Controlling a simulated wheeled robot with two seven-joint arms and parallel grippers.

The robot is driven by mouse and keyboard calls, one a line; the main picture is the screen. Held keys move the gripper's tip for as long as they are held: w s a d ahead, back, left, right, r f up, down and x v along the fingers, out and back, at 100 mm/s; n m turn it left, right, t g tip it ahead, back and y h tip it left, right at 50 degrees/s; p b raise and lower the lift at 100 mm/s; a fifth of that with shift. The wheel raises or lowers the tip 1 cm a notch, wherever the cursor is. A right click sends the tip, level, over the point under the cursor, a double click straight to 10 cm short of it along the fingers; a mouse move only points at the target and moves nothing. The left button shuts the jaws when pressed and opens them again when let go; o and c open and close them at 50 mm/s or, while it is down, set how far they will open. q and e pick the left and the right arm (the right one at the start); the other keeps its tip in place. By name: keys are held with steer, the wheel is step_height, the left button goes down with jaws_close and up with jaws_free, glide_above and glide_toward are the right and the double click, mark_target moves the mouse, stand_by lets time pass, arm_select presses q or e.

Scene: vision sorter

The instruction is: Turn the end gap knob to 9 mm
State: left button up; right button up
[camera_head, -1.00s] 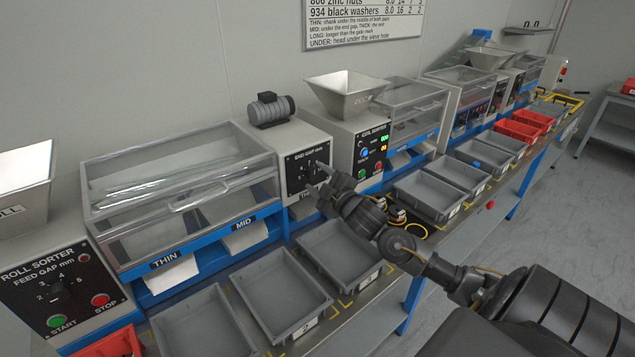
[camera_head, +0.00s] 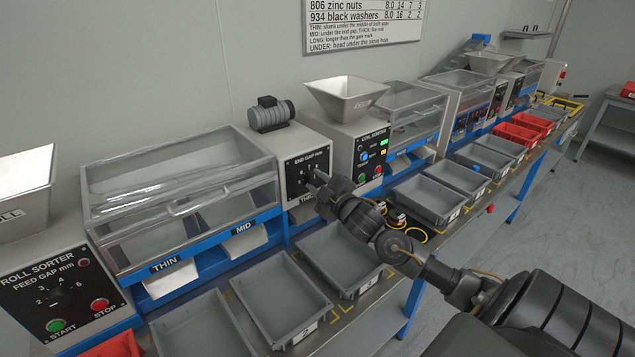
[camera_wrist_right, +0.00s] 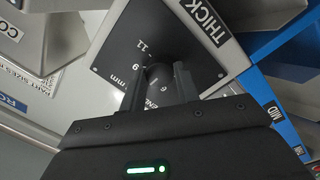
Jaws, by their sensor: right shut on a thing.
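The end gap knob (camera_wrist_right: 158,73) is a small dark knob on a black dial panel with white numbers, seen in the right wrist view. The panel (camera_head: 297,187), headed END GAP mm, is on the grey housing at the centre of the head view. My right gripper (camera_wrist_right: 158,86) has its two fingers on either side of the knob and is shut on it; it also shows in the head view (camera_head: 316,179). The fingers and wrist hide much of the dial, so the setting cannot be read. My left gripper is not in view.
The roll sorter panel (camera_head: 62,295) stands at the left and the coil sorter panel (camera_head: 372,156) right of the knob. Grey trays (camera_head: 275,300) line the bench front. A clear-lidded box (camera_head: 180,190) adjoins the knob housing. The floor at right is clear.

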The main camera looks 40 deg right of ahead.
steer(key=shift+r+p, duration=0.1)
steer(key=shift+p, duration=0.2)
steer(key=m+p, duration=0.1)
steer(key=p, duration=0.1)
steer(key=m+p, duration=0.3)
steer(key=shift+r+p, duration=0.25)
steer(key=shift+p, duration=0.05)
steer(key=m+p, duration=0.3)
steer(key=shift+f+g+p, duration=0.1)
steer(key=shift+g+p, duration=0.2)
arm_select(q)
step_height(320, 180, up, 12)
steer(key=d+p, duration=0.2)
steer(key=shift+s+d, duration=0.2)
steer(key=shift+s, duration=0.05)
arm_select(e)
steer(key=shift+f+m+y, duration=0.2)
steer(key=shift+m+y, duration=0.1)
steer(key=shift+m, duration=0.9)
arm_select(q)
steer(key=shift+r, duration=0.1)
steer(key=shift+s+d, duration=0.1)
arm_select(e)
steer(key=o, duration=1)
steer(key=shift+c, duration=0.2)
